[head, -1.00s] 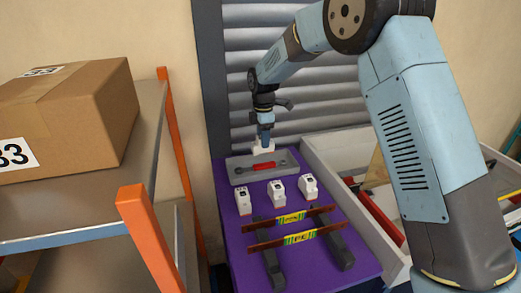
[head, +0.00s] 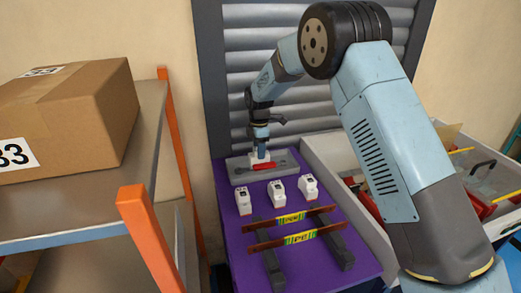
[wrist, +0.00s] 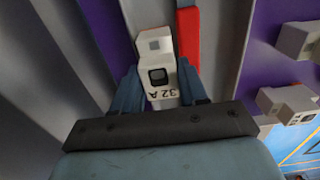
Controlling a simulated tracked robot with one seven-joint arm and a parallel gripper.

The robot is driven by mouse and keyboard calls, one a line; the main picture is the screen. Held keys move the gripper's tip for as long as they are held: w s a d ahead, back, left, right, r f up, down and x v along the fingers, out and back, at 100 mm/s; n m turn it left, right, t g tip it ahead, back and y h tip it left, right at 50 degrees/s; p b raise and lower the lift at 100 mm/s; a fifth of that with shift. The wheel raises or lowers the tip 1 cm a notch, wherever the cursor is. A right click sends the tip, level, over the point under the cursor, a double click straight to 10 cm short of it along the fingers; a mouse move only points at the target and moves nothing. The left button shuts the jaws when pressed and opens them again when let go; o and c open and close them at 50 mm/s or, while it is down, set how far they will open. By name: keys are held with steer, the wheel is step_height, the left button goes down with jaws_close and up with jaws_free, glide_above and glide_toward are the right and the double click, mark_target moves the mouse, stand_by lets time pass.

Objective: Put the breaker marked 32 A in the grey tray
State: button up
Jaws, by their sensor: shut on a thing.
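My gripper (head: 261,151) points down over the grey tray (head: 240,177) at the back of the purple table. It is shut on a white breaker (head: 259,159), which is at the tray, left of its middle. In the wrist view the breaker (wrist: 161,75) sits between the two blue fingers (wrist: 160,92) and reads 32 A, upside down. A red-handled tool (head: 266,166) lies in the tray close beside the breaker. I cannot tell whether the breaker touches the tray floor.
Three other white breakers (head: 277,193) stand in a row in front of the tray. Nearer are two striped busbars (head: 290,218) across dark grey supports (head: 341,250). A grey bin of tools (head: 330,160) is at right, a shelf with a cardboard box (head: 70,115) at left.

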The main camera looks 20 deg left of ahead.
steer(key=shift+f, duration=0.1)
steer(key=o, duration=1.2)
steer(key=shift+c, duration=0.2)
step_height(320, 180, up, 12)
